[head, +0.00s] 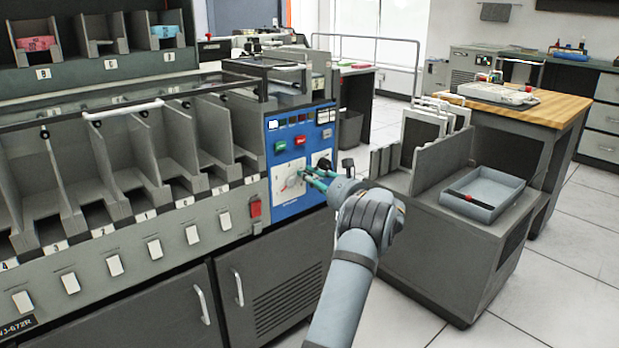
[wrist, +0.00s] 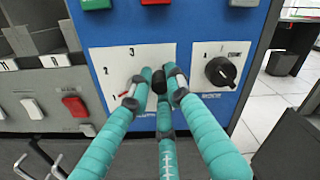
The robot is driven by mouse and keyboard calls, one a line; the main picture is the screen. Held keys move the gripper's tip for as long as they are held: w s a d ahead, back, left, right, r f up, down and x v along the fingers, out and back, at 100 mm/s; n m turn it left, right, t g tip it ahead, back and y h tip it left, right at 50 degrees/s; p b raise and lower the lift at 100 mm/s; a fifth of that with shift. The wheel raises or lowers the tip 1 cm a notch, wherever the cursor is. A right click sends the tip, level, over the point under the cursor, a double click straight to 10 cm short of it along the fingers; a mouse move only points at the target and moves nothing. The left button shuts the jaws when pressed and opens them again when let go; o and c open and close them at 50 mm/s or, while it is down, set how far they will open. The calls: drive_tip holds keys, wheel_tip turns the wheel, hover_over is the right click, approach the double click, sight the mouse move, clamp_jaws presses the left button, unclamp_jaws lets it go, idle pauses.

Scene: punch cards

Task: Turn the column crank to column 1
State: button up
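The column crank (wrist: 158,82) is on a white dial plate (wrist: 101,62) on the blue panel. Its dark knob shows between the teal fingertips in the wrist view. The numbers 2 and 3 are readable on the plate, and a small red mark (wrist: 124,94) shows at its lower left beside what looks like a 1. The right part of the dial is hidden by my fingers. My gripper (wrist: 158,76) has its fingers closed in around the knob, with the third finger below. In the head view my gripper (head: 308,177) reaches the same plate from the right.
A second dial with a black knob (wrist: 220,71) sits close on the right. Green (head: 280,146) and red (head: 300,141) buttons are above. A red switch (head: 255,208) is at the left. A grey cart with a tray (head: 483,210) stands right of my arm.

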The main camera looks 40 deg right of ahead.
drive_tip(key=o, duration=0.4)
drive_tip(key=shift+o, duration=0.2)
drive_tip(key=shift+s, duration=0.1)
drive_tip(key=s, duration=1.1)
drive_tip(key=shift+s+a, duration=0.15)
drive_tip(key=shift+s, duration=0.25)
drive_tip(key=w, duration=1.2)
